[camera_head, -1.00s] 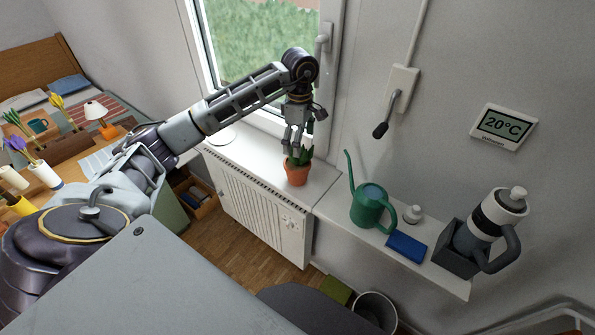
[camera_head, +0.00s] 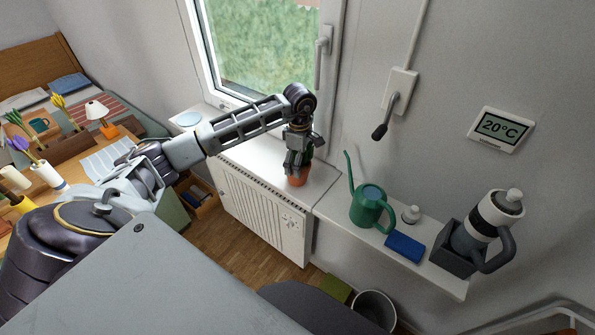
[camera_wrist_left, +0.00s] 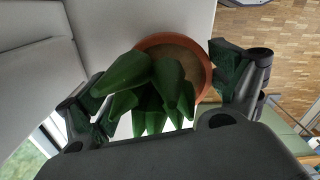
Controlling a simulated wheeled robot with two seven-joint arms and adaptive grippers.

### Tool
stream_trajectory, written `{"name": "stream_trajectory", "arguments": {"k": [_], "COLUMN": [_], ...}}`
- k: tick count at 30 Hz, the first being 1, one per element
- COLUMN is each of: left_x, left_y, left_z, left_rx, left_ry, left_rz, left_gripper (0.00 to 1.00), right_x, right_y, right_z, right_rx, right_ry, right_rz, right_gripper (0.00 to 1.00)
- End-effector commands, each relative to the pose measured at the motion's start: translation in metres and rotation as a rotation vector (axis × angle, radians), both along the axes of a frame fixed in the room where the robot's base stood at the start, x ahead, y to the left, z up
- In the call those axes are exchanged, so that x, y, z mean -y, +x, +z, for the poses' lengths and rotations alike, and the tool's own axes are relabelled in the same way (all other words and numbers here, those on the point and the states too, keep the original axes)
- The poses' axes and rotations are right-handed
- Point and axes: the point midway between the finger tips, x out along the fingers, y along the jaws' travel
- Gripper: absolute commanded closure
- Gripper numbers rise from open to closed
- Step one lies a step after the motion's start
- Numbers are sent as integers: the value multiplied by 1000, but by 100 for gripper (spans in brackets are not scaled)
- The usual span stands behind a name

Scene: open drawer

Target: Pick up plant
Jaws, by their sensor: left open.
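The plant has thick green leaves in a terracotta pot (camera_head: 297,180) and stands on the white ledge under the window. My left gripper (camera_head: 297,168) is right above it and hides most of the leaves in the head view. In the left wrist view the leaves (camera_wrist_left: 150,92) and the pot rim (camera_wrist_left: 202,62) lie between the two open fingers of the left gripper (camera_wrist_left: 160,85). The left finger is close to the leaves and the right finger is beside the pot rim; I cannot tell whether either touches. My right gripper is not in view.
The window frame (camera_head: 330,60) is close behind the gripper. The ledge left of the pot is largely clear.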

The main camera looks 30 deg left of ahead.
Motion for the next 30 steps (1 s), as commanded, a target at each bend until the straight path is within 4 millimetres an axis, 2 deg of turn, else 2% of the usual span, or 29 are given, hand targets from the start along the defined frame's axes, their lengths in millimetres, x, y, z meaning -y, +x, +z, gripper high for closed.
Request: {"name": "stream_trajectory", "arguments": {"k": [14,30], "left_x": [1,1], "left_y": [-2,-6], "left_z": [-7,-49], "left_rx": [-3,-1], "left_ry": [-2,0], "left_rz": [-1,0], "left_gripper": [7,7], "right_x": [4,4], "right_y": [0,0], "right_z": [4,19], "right_rx": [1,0], "right_ry": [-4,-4], "right_rz": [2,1], "right_gripper": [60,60]}}
